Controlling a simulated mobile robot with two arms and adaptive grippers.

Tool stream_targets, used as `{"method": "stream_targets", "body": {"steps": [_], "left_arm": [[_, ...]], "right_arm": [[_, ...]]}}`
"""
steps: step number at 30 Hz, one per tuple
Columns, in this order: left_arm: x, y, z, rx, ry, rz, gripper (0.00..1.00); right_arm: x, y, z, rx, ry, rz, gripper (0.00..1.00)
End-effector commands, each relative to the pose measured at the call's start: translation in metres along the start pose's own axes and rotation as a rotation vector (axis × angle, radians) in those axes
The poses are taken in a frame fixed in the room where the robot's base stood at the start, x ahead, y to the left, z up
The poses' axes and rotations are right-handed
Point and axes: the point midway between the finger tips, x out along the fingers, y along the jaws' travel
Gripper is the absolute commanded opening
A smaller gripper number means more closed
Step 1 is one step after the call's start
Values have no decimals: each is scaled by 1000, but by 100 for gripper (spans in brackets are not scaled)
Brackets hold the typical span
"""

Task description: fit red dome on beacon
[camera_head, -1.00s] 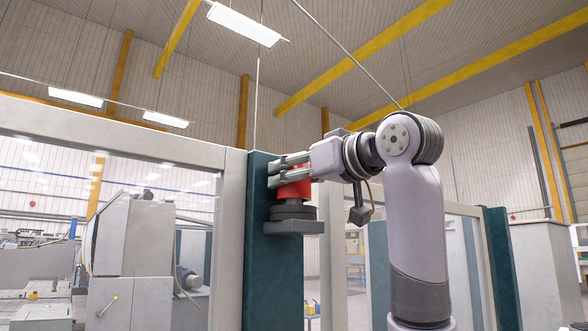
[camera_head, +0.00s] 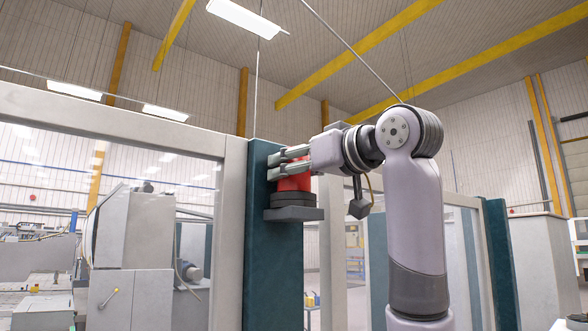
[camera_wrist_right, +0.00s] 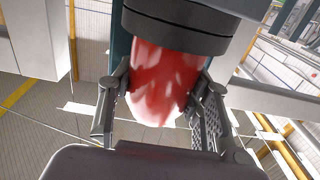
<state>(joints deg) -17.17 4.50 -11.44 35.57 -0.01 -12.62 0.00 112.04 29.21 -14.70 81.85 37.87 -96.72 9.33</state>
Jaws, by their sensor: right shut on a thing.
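The red dome (camera_head: 294,182) is between the fingers of my right gripper (camera_head: 290,163), which is shut on it from the right. The dome sits at the top of the dark round beacon base (camera_head: 293,199). The base stands on a grey bracket (camera_head: 293,214) on the teal post. In the right wrist view the red dome (camera_wrist_right: 160,80) lies between both fingers, its wide end against the dark beacon base (camera_wrist_right: 180,28). I see no clear gap there, but cannot tell whether it is locked. My left gripper is not in view.
The teal post (camera_head: 272,270) stands right behind the bracket. A pale framed glass panel (camera_head: 232,240) adjoins it on the left, with grey machinery (camera_head: 130,240) behind the glass. Another framed panel lies behind my right arm.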

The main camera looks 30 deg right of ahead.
Motion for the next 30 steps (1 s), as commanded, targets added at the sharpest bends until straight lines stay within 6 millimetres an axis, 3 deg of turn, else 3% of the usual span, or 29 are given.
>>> {"method": "stream_targets", "body": {"steps": [9, 19, 20, 30], "left_arm": [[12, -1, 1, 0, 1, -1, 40], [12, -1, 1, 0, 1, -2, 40], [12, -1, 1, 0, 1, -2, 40], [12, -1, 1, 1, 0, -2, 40]], "right_arm": [[0, 0, 13, 0, 0, 0, 13], [0, 0, 13, 0, 0, 0, 13], [0, 0, 13, 0, 0, 0, 47], [0, 0, 13, 0, 0, 0, 68]]}}
